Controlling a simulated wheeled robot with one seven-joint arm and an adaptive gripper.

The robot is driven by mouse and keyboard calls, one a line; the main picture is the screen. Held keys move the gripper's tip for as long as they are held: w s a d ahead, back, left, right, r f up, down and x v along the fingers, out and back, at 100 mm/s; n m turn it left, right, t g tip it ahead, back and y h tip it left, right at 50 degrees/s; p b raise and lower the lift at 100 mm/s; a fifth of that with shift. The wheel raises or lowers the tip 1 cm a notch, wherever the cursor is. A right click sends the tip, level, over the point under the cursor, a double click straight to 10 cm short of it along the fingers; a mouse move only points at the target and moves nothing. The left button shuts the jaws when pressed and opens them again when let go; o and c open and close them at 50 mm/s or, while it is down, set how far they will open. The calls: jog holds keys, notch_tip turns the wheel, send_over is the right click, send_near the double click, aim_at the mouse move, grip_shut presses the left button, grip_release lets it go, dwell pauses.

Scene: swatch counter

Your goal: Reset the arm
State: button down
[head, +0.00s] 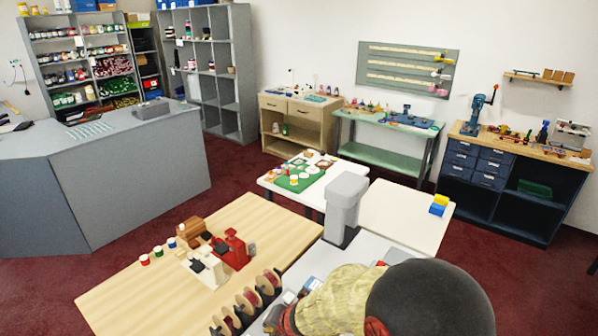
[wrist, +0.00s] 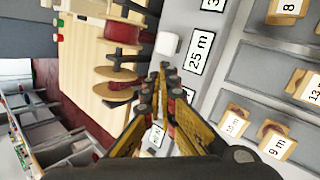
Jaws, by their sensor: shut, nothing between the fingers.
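My gripper (wrist: 165,75) shows in the wrist view with its two fingers together and nothing between them. It is in the air over a grey surface with labels, beside a row of spools. In the head view my arm covers the lower right, and the fingers are hidden there.
A wooden table (head: 130,290) carries dark red spools (head: 246,301), a red device (head: 232,248) and small coloured spools. Wooden blocks with number labels, one a "9 m" block (wrist: 276,142), sit in grey compartments. A grey post (head: 345,200) rises near my arm. A white table (head: 395,212) holds yellow and blue blocks.

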jog(key=s+d+r+m+g+h+b, duration=0.1)
jog(key=s+d+r+m+h, duration=0.25)
jog(key=d+m, duration=0.55)
jog(key=s+d+r+m+h, duration=0.25)
jog(key=d+r+m, duration=0.25)
jog(key=d+m, duration=0.4)
jog(key=s+d+r+m+b, duration=0.2)
jog(key=s+d+r+m, duration=0.3)
jog(key=s, duration=0.4)
jog(key=s+d+r+m+t+y+b, duration=0.1)
jog(key=s+d+r+m, duration=0.4)
jog(key=s+r+m, duration=0.3)
notch_tip(320, 180, up, 2)
jog(key=shift+s+d+r+m+b, duration=0.2)
jog(key=shift+s+r+m+b, duration=0.15)
jog(key=shift+s, duration=0.5)
